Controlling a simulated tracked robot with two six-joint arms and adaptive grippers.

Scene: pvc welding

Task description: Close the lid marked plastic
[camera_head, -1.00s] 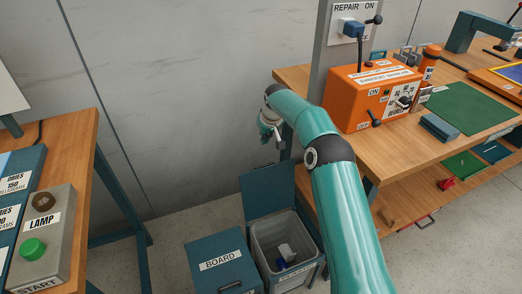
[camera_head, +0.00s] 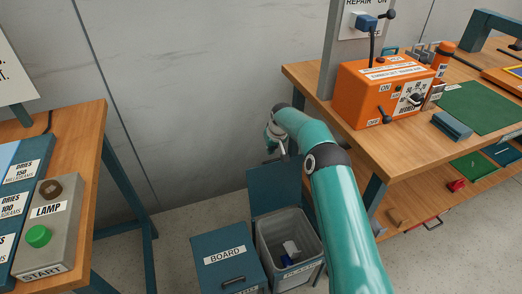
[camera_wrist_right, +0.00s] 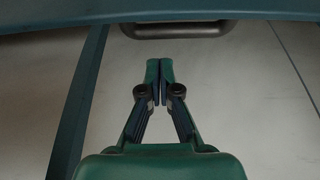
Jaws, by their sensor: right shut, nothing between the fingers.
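The bin (camera_head: 262,234) with a partly readable label starting "PLA" stands open on the floor. Its dark teal lid (camera_head: 266,190) stands upright at the bin's back, against the wall side. A white piece and a blue piece lie inside. My right gripper (camera_head: 275,148) is above and close to the lid's top edge, partly hidden by its own wrist. In the right wrist view my gripper (camera_wrist_right: 160,66) is shut and empty, its tips just short of a dark handle (camera_wrist_right: 178,30) under a teal edge. I cannot tell whether it touches the lid. My left gripper is out of view.
A shut bin marked BOARD (camera_head: 224,256) stands left of the open bin. A wooden workbench (camera_head: 310,85) with an orange machine (camera_head: 372,97) is at the right, close to my arm. A bench with a LAMP box (camera_head: 48,225) is at the left. The grey wall is behind.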

